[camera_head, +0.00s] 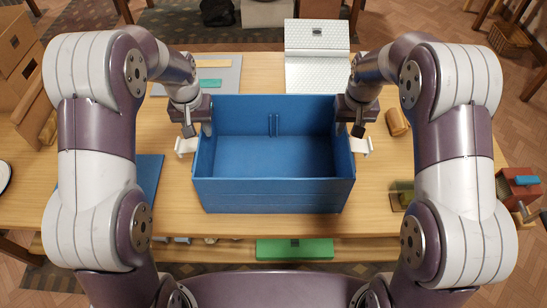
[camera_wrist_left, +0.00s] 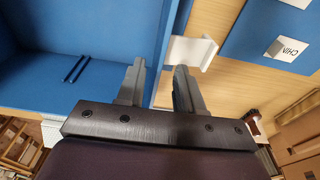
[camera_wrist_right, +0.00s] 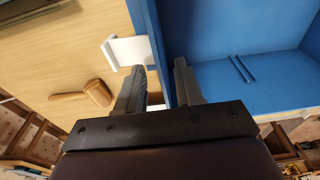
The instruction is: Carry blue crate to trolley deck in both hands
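The blue crate (camera_head: 272,196) is upright and empty, apparently resting on the wooden table in front of me. A white handle sticks out on its left side (camera_head: 187,146) and another on its right side (camera_head: 361,146). My left gripper (camera_head: 198,130) is at the crate's left wall. In the left wrist view its fingers (camera_wrist_left: 160,88) stand apart, one on each side of the wall (camera_wrist_left: 167,45). My right gripper (camera_head: 349,130) straddles the right wall likewise; its fingers (camera_wrist_right: 159,88) show gaps around the wall (camera_wrist_right: 151,35). I cannot identify the trolley deck in view.
A blue panel (camera_head: 150,176) lies left of the crate. A wooden object (camera_head: 397,122) is to the right. A green box (camera_head: 294,249) sits below the table's front edge.

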